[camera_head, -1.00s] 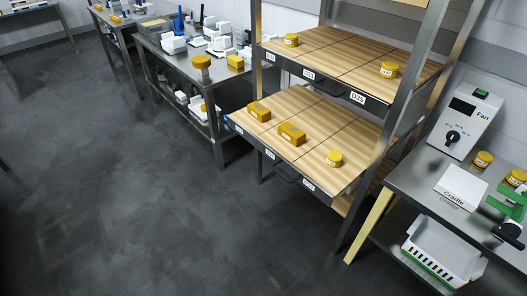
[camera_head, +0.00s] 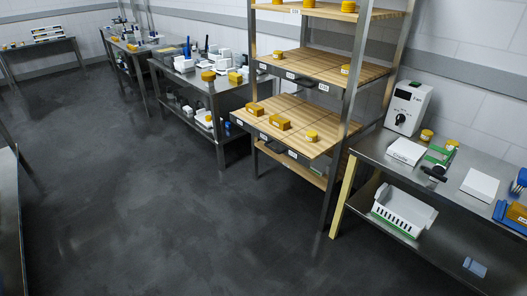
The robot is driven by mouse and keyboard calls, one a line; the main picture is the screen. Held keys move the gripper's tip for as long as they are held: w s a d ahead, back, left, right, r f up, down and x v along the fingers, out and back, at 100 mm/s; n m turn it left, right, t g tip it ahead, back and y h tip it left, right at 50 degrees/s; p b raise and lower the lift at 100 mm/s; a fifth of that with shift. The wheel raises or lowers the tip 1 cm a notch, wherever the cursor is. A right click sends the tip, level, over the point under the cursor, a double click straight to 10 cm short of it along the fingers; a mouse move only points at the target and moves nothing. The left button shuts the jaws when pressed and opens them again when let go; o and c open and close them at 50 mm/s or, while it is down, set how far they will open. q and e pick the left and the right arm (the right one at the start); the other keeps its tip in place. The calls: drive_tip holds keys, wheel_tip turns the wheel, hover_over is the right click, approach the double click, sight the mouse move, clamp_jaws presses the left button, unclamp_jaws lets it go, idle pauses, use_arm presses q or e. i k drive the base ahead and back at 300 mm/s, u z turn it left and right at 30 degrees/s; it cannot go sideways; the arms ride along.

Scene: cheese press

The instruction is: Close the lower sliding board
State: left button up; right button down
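The lower sliding board (camera_head: 284,133) is a wooden board with a dark front edge in the metal rack at the centre right. It sticks out of the rack toward the left, further than the board above it. Two yellow blocks (camera_head: 279,124) and a round yellow piece (camera_head: 311,135) lie on it. The board above (camera_head: 318,66) sits further back within the rack posts and carries small round yellow pieces. Neither of my grippers shows in the head view.
A metal table (camera_head: 367,151) with a white box marked with a dial (camera_head: 408,108) and a white basket (camera_head: 404,209) below stands at the right. Another metal table (camera_head: 216,87) with white equipment stands left of the rack. The dark floor (camera_head: 180,220) in front is clear.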

sight(304, 116)
drive_tip(key=u, duration=0.6)
drive_tip(key=i, duration=0.6)
drive_tip(key=u, duration=0.5)
